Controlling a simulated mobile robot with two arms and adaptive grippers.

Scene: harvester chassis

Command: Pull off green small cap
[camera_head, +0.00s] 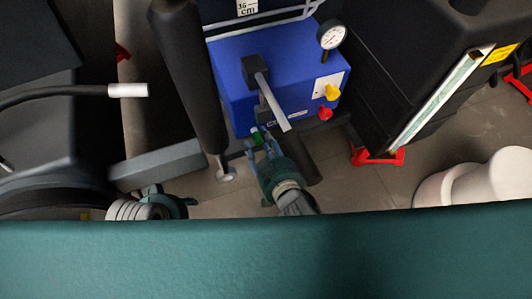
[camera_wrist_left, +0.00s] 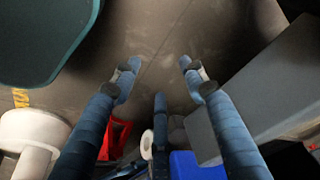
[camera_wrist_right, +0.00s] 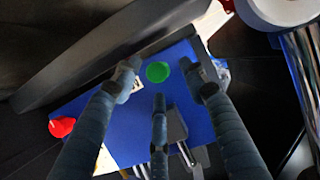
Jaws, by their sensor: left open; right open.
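The green small cap (camera_wrist_right: 158,72) is a round green disc on the blue box (camera_wrist_right: 95,112) in the right wrist view. In the head view the cap (camera_head: 256,136) shows as a small green patch at the lower left of the blue box (camera_head: 232,70). My right gripper (camera_wrist_right: 161,64) is open, with its fingertips on either side of the cap in the right wrist view; I see gaps on both sides and cannot tell any contact. My left gripper (camera_wrist_left: 159,63) is open and empty over the floor; in the head view its fingers are hardly visible.
A yellow knob (camera_head: 332,92), a red knob (camera_head: 325,113) and a gauge (camera_head: 332,35) are on the blue box. A black cylinder (camera_head: 188,75) stands left of it, a grey beam (camera_head: 158,166) below. A dark cabinet (camera_head: 410,60) is right.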

